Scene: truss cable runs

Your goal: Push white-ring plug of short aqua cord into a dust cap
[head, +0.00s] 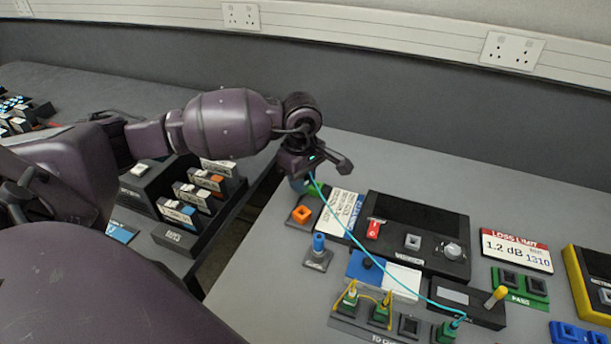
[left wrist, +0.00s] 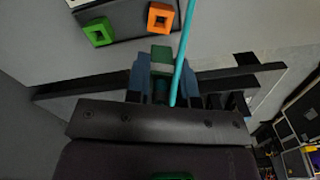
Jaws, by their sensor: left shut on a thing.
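My left gripper (head: 312,172) hangs over the near left part of the bench and is shut on a plug of the short aqua cord (head: 383,262). My right gripper is not in view.
A dark meter box (head: 420,225) stands right of the caps, with a blue-topped post (head: 318,243) in front. Yellow cords loop between green plugs (head: 380,312) at the front. A rack of labelled boxes (head: 190,235) is at left, across a gap.

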